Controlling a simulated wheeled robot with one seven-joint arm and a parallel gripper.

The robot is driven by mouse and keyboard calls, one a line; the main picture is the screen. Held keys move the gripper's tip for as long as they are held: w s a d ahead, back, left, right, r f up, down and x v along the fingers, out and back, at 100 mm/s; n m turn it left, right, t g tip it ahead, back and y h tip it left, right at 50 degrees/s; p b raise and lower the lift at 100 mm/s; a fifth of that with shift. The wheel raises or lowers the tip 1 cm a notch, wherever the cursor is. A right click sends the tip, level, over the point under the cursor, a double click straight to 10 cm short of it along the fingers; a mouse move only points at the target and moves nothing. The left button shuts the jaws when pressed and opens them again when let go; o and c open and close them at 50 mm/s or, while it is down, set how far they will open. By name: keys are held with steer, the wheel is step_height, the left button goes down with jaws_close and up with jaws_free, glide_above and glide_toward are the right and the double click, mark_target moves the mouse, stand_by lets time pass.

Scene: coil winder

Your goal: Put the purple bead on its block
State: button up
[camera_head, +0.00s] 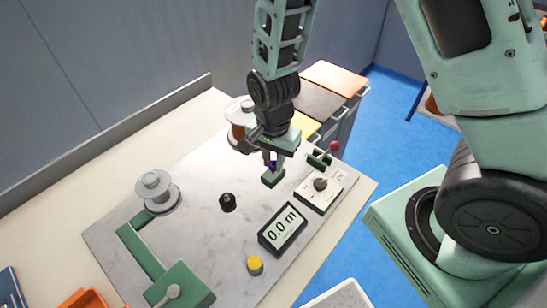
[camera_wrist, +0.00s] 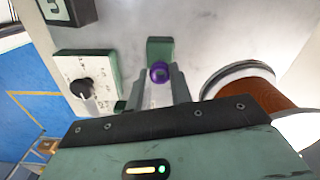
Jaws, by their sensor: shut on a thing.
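The purple bead (camera_wrist: 160,72) is between the two fingertips of my gripper (camera_wrist: 159,80), which is shut on it. In the head view the bead (camera_head: 272,166) shows as a small purple spot under my gripper (camera_head: 273,160). The small green block (camera_wrist: 160,48) lies just beyond the bead in the wrist view. In the head view the block (camera_head: 273,178) is directly below the fingertips. I cannot tell whether the bead touches the block.
A copper wire spool (camera_wrist: 262,90) stands close beside my gripper. A black knob (camera_head: 227,202), yellow button (camera_head: 255,265) and grey spool (camera_head: 156,190) share the marbled plate.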

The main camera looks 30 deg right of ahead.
steer(key=shift+f+b, duration=0.5)
steer(key=shift+f, duration=0.4)
steer(key=o, duration=1)
steer(key=shift+r, duration=0.1)
steer(key=shift+r, duration=0.1)
step_height(320, 180, up, 17)
steer(key=shift+r+p, duration=0.1)
steer(key=shift+p, duration=0.6)
